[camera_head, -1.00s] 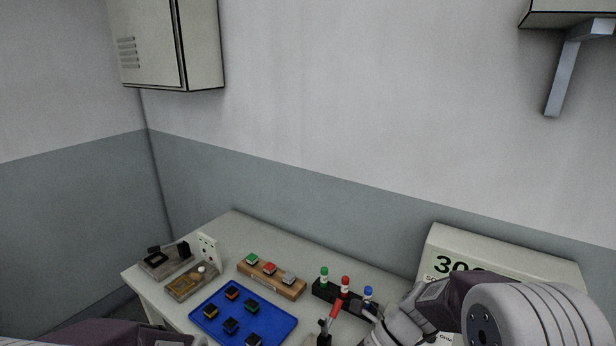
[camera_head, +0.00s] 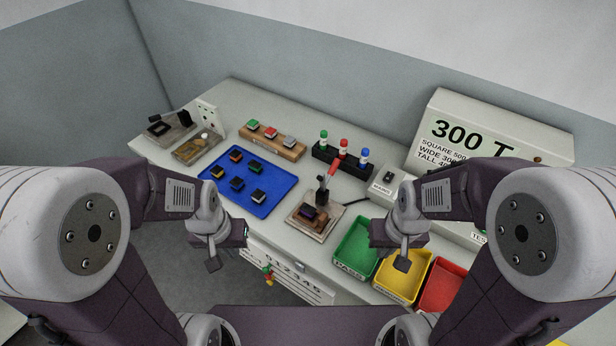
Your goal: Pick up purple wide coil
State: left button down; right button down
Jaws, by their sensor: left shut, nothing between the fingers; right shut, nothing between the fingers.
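Several small dark blocks with coloured bands lie on a blue tray (camera_head: 222,189) left of the middle of the table. A small dark block with a purple tint (camera_head: 308,212) sits on a pale press-like fixture (camera_head: 325,233) with a red lever; it may be the purple wide coil, but it is too small to be sure. My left gripper (camera_head: 213,264) is shut and empty, hanging in front of the table's front edge, below the tray. My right gripper (camera_head: 402,264) is shut and empty, above the yellow bin (camera_head: 412,291).
Green (camera_head: 352,262) and red (camera_head: 447,284) bins flank the yellow one. A wooden block (camera_head: 285,150) with coloured buttons and a black rack (camera_head: 330,158) with bottles stand behind. A "300 T" box (camera_head: 470,112) stands at back right.

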aim_at(309, 212)
jog(key=j+z, duration=0.1)
jog(key=j, duration=0.4)
jog(key=j+z, duration=0.1)
jog(key=j, duration=0.35)
jog(key=k+j+z, duration=0.15)
jog(key=j, duration=0.35)
jog(key=j+z, duration=0.1)
jog(key=j, duration=0.35)
jog(key=k+j+z, duration=0.1)
jog(key=j, duration=0.35)
jog(key=k+j+z, duration=0.1)
jog(key=j, duration=0.4)
